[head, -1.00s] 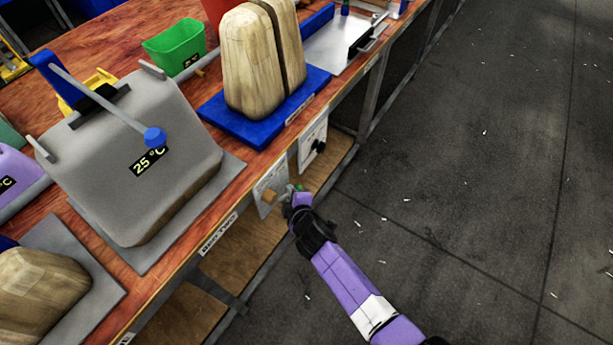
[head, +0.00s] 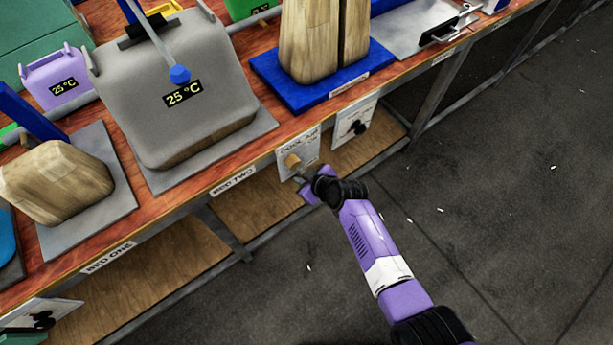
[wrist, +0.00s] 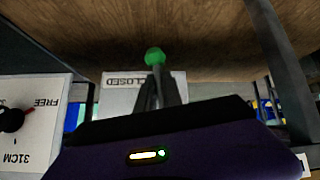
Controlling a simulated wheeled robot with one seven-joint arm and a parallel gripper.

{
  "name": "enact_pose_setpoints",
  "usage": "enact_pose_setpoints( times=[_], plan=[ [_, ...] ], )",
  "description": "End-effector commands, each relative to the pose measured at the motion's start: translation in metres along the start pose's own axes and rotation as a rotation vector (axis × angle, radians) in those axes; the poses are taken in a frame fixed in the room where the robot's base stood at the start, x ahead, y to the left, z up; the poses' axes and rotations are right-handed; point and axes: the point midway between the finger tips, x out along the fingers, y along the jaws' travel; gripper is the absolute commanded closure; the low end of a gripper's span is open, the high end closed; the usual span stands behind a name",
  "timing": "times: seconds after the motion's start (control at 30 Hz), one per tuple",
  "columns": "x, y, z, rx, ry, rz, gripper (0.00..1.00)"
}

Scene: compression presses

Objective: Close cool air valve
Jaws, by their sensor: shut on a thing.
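My gripper (head: 306,182) is just below and right of the valve body. In the wrist view, my gripper (wrist: 160,90) has its fingers close together below the green-tipped valve handle (wrist: 155,56). They are shut on the handle, though the contact itself is mostly hidden. The panel's word CLOSED (wrist: 124,81) shows upside down behind the handle.
A second white panel (head: 353,125) with a black knob hangs to the right; it shows at left in the wrist view. The bench edge is above my gripper, a wooden shelf (head: 262,205) runs below the bench, and a table leg (head: 440,90) stands to the right. The floor is open.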

Motion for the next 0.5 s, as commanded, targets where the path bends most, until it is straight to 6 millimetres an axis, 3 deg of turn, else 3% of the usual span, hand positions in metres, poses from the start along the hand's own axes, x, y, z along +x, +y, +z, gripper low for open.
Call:
enact_pose_setpoints(
  times=[0.5],
  plan=[
    [0.0016,-0.0111,0.0,0.104,0.027,-0.102,1.0]
  ],
)
